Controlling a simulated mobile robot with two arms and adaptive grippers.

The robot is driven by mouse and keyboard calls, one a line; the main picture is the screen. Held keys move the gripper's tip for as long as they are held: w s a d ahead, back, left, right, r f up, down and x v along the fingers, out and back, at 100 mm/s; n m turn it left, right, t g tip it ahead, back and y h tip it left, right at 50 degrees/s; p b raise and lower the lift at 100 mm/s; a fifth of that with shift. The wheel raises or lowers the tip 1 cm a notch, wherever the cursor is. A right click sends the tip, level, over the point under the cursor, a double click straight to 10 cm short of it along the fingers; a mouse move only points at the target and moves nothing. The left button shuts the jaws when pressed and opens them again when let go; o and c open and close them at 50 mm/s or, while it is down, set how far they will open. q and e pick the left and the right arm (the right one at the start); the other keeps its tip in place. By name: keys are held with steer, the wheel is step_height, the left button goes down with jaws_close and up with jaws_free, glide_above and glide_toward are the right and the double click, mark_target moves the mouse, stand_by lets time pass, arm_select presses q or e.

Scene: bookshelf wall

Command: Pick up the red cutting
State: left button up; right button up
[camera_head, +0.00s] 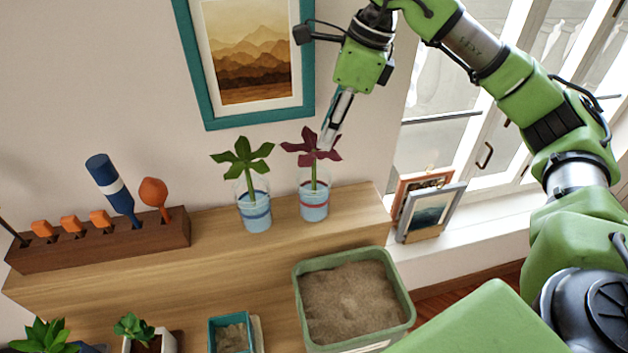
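The red cutting (311,151) has dark red leaves on a green stem. It stands in a clear glass of water with a red band (314,203) at the right part of the wooden shelf. My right gripper (330,140) points down from above, with its fingertips at the leaves. The fingers look close together, but their gap cannot be made out, nor can any contact with the leaves. My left gripper is not in view.
A green cutting (241,160) stands in a blue-banded glass to the left. A wooden tool rack (100,245) is farther left. A green sand-filled tub (408,305) and small pots are in front. Picture frames (432,212) lean by the window.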

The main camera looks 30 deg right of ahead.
mark_target(314, 159)
steer(key=p+x, duration=0.2)
steer(key=x, duration=0.1)
steer(key=p+x, duration=0.1)
steer(key=x, duration=0.3)
steer(key=shift+w+a+f+p, duration=0.15)
steer(key=shift+a+f+p, duration=0.05)
steer(key=shift+a+p, duration=0.15)
steer(key=shift+f, duration=0.35)
jaws_close()
